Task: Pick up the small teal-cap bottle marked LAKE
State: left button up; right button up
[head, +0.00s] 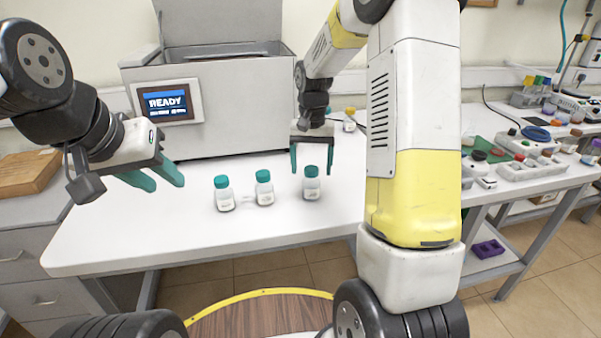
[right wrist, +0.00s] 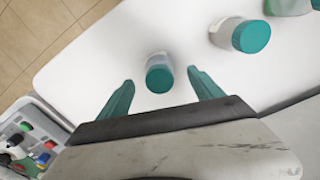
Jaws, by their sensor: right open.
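Three small clear bottles with teal caps stand upright on the white table: a left one (head: 224,194), a middle one (head: 264,188) and a right one (head: 312,184). Their labels are too small to read, so I cannot tell which is marked LAKE. My right gripper (head: 312,172) is open above the right bottle, fingers pointing down on either side of its cap. In the right wrist view that bottle's teal cap (right wrist: 159,78) sits between the open fingertips, touching neither. My left gripper (head: 160,180) is empty, its teal fingers apart, left of the bottles above the table.
A grey machine with a READY screen (head: 167,102) stands behind the bottles. More small bottles (head: 349,120) stand at the back, partly behind my right arm. A side bench (head: 520,180) at right holds trays and jars. The table front is clear.

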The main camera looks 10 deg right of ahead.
aim_at(311, 179)
notch_tip(311, 179, down, 5)
jog(key=shift+s+r, duration=0.1)
jog(key=shift+r, duration=0.1)
jog(key=shift+c, duration=0.3)
grip_shut()
jog(key=shift+r, duration=0.15)
